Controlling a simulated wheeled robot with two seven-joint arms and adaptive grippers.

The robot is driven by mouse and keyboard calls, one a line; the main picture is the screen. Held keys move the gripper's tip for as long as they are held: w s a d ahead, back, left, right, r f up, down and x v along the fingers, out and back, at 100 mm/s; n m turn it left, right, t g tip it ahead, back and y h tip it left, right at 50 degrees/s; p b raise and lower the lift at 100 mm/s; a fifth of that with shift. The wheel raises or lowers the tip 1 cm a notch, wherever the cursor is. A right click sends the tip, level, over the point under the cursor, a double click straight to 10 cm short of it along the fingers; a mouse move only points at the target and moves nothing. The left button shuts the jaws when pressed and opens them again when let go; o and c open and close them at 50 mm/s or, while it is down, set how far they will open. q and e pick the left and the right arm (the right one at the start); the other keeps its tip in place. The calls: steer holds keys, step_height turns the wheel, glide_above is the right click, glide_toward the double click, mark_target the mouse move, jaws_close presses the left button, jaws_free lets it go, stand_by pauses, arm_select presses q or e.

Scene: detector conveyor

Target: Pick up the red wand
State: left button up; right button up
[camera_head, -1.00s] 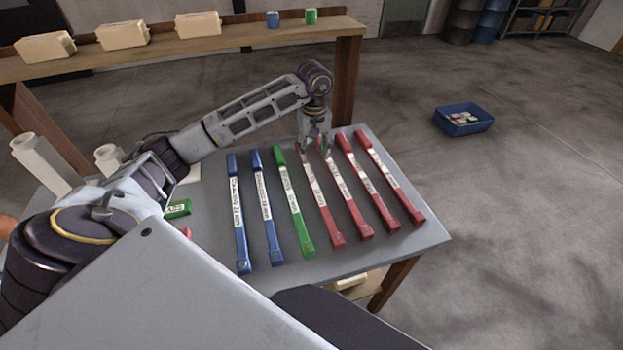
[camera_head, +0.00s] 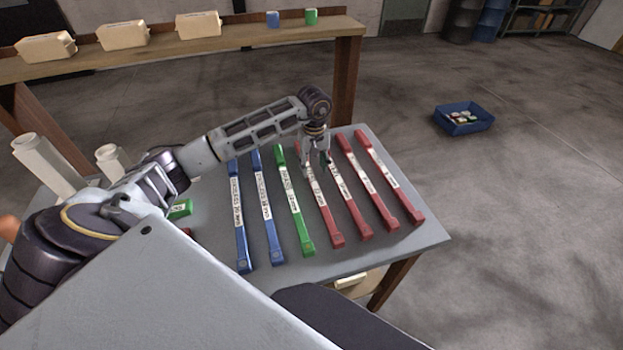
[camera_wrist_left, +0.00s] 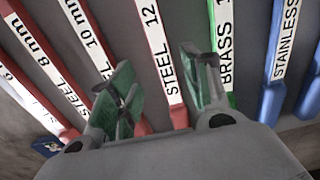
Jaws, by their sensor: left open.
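Several red wands with white labels lie side by side on the grey table (camera_head: 405,248), right of one green wand (camera_head: 306,243) and two blue wands (camera_head: 242,262). My left gripper (camera_head: 317,172) is open over the far part of the leftmost red wand (camera_head: 336,238). In the left wrist view, the red wand labelled "STEEL 12" (camera_wrist_left: 166,62) runs between the spread fingers of the gripper (camera_wrist_left: 163,92). The green wand labelled "BRASS" (camera_wrist_left: 227,50) lies just beside one finger. I cannot tell whether the fingers touch anything. My right gripper is not in view.
A wooden bench (camera_head: 200,55) behind holds cream boxes (camera_head: 122,33), a blue block (camera_head: 272,19) and a green block (camera_head: 311,17). A blue bin (camera_head: 463,127) with small items stands on the floor at the right. White posts (camera_head: 38,158) stand at the table's left.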

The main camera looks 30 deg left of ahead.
mark_target(313, 180)
arm_select(q)
steer(key=shift+f, duration=0.1)
steer(key=shift+s+d+f, duration=0.1)
steer(key=shift+s+f, duration=0.15)
steer(key=shift+f, duration=0.45)
steer(key=shift+s+f+p, duration=0.15)
steer(key=shift+f+p, duration=0.3)
steer(key=shift+f, duration=1.35)
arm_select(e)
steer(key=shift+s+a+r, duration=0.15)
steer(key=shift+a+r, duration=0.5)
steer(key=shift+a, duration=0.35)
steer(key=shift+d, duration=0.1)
arm_select(q)
steer(key=shift+c, duration=0.6)
jaws_close()
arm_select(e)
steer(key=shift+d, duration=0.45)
